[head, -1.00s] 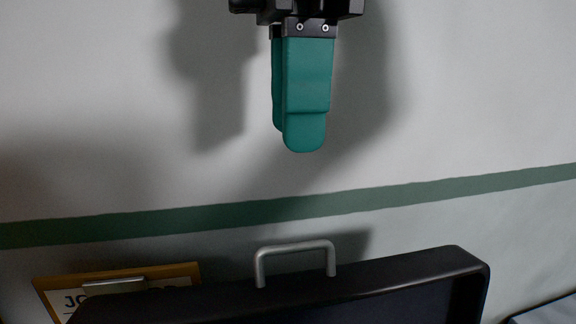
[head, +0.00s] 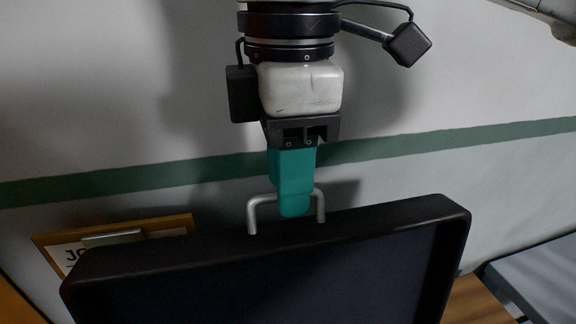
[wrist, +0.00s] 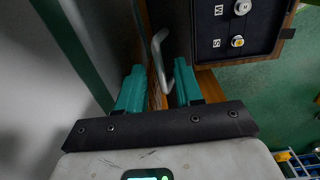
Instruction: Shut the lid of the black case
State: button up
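The black case's lid (head: 350,270) stands raised in the head view, its dark inside facing me. A grey metal handle (head: 262,201) sticks up from its top edge. My gripper (head: 293,212) points down, with its teal fingers at the middle of the handle. In the wrist view my gripper (wrist: 159,66) is open, and the handle (wrist: 158,58) lies in the gap between the two fingers. It is not clearly gripped. A dark insert (wrist: 230,35) with round metal pieces, marked M and S, shows at the upper right; it appears to be the case's lower part.
A pale wall with a green stripe (head: 100,187) stands close behind the lid. A clipboard (head: 180,226) is at the left behind the lid. A grey flat surface (head: 545,275) is at the right. Green floor (wrist: 270,85) shows in the wrist view.

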grip_shut()
dwell(1.4)
